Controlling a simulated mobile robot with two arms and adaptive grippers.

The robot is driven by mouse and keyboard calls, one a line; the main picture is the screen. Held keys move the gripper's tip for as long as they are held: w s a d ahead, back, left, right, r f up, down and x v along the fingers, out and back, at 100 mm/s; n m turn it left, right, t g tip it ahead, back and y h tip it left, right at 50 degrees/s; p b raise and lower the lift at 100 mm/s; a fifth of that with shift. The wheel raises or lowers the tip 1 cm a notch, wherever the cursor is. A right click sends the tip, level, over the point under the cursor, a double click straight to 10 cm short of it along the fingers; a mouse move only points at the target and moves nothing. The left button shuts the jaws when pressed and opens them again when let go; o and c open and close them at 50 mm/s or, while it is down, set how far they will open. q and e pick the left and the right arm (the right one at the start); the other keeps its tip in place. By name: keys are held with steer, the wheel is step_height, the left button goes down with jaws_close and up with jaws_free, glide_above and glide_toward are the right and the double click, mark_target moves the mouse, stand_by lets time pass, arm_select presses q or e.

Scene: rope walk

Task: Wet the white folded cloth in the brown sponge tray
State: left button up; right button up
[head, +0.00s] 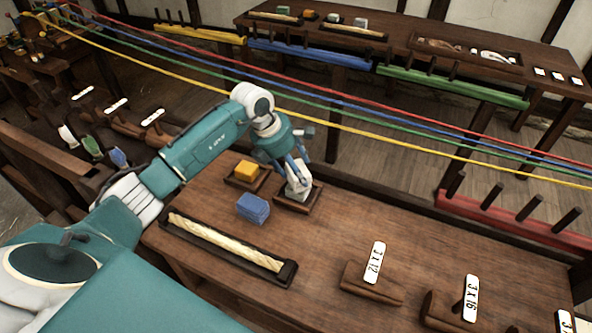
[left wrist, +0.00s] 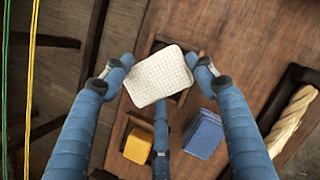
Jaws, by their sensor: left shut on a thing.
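My left gripper (left wrist: 160,76) is shut on the white folded cloth (left wrist: 163,74), held between its blue fingers. In the head view the gripper (head: 298,178) is low over a small square brown tray (head: 299,207), with the cloth largely hidden by the fingers. Whether the cloth touches this tray is unclear. Just left of it, a yellow block like a sponge (head: 247,169) sits in another small brown tray (head: 240,184). The block also shows in the left wrist view (left wrist: 138,146). My right gripper is not in view.
A blue folded stack (head: 252,208) lies close in front of the trays. A long dark tray with pale rope (head: 225,241) is nearer. Labelled wooden blocks (head: 372,283) stand to the right. Coloured ropes (head: 340,118) stretch behind the arm. The table's middle right is clear.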

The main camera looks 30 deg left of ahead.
arm_select(q)
steer(key=shift+r+p, duration=1.35)
steer(key=shift+r, duration=1.4)
steer(key=shift+d, duration=0.1)
